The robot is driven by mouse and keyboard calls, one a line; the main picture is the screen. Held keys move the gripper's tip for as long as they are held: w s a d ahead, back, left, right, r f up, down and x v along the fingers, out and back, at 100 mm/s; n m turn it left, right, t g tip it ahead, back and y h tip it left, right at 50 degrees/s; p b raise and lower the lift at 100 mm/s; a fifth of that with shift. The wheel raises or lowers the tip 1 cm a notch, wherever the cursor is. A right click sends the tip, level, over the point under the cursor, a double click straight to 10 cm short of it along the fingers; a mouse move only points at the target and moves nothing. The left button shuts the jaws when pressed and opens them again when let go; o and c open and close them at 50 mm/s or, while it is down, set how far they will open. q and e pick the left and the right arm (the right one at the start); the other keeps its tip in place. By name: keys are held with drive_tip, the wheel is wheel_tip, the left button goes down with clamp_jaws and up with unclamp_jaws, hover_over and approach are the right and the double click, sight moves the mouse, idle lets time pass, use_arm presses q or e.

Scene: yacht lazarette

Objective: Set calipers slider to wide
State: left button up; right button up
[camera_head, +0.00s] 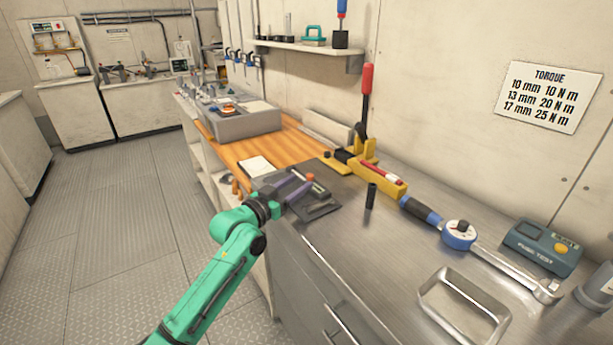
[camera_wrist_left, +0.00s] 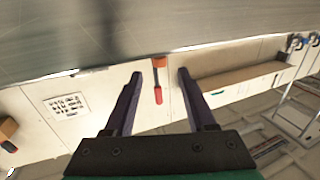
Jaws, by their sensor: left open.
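A dark flat mat or tray (camera_head: 322,211) lies at the near left end of the steel worktop. A slim dark bar with an orange knob (camera_head: 310,177) lies on it and looks like the calipers; its jaws and slider opening are too small to tell. My left gripper (camera_head: 297,188), with dark purple fingers, is low over the mat beside the knob. In the left wrist view my left gripper (camera_wrist_left: 160,74) is open, with nothing held. An orange block (camera_wrist_left: 158,62), probably the same knob, shows just beyond and between its fingertips. My right gripper is not in view.
A yellow clamp with a red-handled lever (camera_head: 366,80) stands behind the mat. A black cylinder (camera_head: 371,195), torque wrench (camera_head: 458,236), fuse tester (camera_head: 543,246) and metal frame (camera_head: 463,306) are to the right. A grey bin (camera_head: 240,125) stands farther back on wood.

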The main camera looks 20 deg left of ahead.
sight(308, 177)
use_arm(q)
drive_tip(key=shift+x, duration=1.95)
drive_tip(key=shift+c, duration=0.3)
clamp_jaws()
